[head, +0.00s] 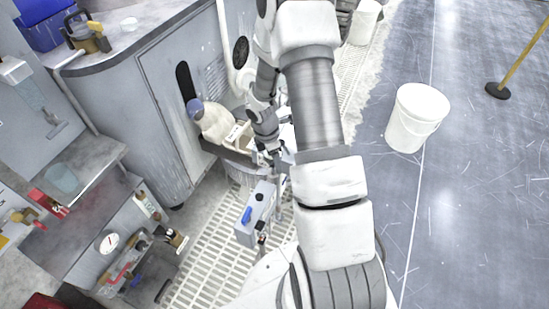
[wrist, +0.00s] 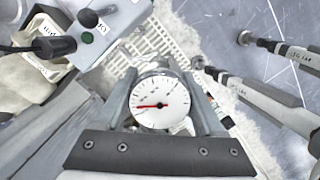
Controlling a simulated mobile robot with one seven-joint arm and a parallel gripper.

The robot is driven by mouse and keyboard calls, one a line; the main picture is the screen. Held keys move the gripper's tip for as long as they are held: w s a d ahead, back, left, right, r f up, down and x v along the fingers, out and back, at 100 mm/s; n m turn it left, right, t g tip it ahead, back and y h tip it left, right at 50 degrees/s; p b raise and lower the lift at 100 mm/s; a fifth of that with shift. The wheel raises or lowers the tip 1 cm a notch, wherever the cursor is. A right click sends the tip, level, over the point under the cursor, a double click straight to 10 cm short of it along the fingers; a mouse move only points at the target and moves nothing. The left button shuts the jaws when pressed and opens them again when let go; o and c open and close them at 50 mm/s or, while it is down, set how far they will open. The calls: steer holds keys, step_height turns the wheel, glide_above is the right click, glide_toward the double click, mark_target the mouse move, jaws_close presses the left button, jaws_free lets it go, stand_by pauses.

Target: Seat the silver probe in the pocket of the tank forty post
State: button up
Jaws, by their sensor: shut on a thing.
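A round white dial with a red needle and a silvery rim (wrist: 160,103) sits between the fingers of my gripper (wrist: 165,85) in the wrist view. It appears to be the head of the silver probe; any stem below it is hidden. My gripper is shut on it. In the head view my gripper (head: 275,155) is small and partly covered by my arm, and the probe cannot be made out. Rod-like posts with small labels (wrist: 285,53) reach in from the right of the wrist view, apart from the dial. Their labels are too small to read surely, and no pocket is clear.
A grey box with a green button (wrist: 88,37) is at the wrist view's upper left, beside a pale labelled container (wrist: 35,75). A grey box with a blue handle (head: 258,210) stands over pale grating. A white bucket (head: 416,117) stands on open floor at right.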

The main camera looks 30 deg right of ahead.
steer(key=shift+f+b, duration=1.75)
steer(key=shift+f, duration=0.75)
steer(key=o, duration=1.4)
steer(key=shift+r, duration=0.1)
steer(key=a+r+p, duration=0.1)
steer(key=r, duration=0.4)
steer(key=r+p, duration=0.2)
steer(key=r, duration=0.4)
steer(key=a+r+p, duration=0.1)
steer(key=r+p, duration=0.1)
steer(key=r, duration=0.4)
steer(key=shift+w+a, duration=0.2)
steer(key=shift+a, duration=0.15)
steer(key=shift+r, duration=0.1)
